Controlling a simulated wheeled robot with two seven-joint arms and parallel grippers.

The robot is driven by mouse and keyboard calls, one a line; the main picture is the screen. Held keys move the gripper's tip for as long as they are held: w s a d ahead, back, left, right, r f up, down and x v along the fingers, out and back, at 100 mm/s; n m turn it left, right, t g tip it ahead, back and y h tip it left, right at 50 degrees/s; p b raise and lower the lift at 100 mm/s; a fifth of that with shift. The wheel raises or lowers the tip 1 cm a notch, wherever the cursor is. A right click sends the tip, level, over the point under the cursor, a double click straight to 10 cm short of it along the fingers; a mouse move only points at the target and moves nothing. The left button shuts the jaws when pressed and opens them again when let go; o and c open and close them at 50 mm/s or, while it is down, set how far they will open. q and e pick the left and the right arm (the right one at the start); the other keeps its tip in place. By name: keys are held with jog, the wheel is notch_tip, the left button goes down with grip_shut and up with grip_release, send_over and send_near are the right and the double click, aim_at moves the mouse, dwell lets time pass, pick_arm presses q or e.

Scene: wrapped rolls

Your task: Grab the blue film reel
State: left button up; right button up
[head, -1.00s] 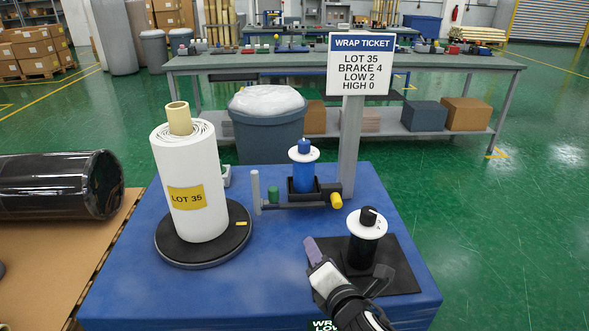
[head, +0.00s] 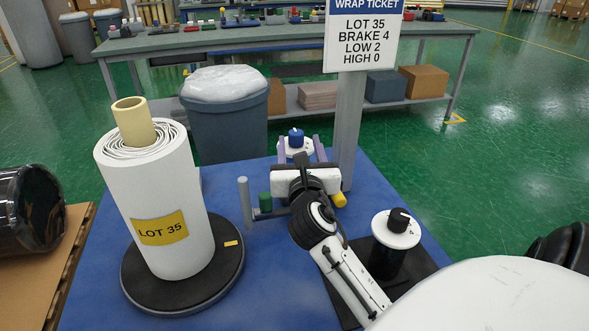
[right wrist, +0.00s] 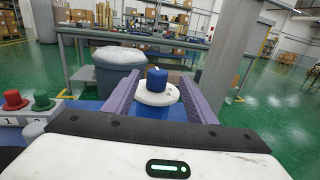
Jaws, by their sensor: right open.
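The blue film reel, with a white disc and a blue knob on top (head: 296,138), stands upright on the blue table in front of the sign post. My right gripper (head: 300,149) reaches to it, open, with one purple finger on each side. In the right wrist view the reel's blue knob (right wrist: 157,77) and white disc show between the two open fingers (right wrist: 160,92). I cannot tell whether either finger touches it. My gripper hides most of the reel's body in the head view. My left gripper is not in view.
A black reel (head: 387,258) with a white disc stands on a dark mat at right, close to my right arm. The white LOT 35 roll (head: 165,210) stands on a black turntable at left. A grey post (head: 244,200) and green knob (head: 265,202) are left of my gripper.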

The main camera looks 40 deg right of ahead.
aim_at(297, 140)
jog(key=x, duration=0.5)
jog(key=shift+w+f+b, duration=0.3)
grip_shut()
jog(key=shift+r, duration=0.15)
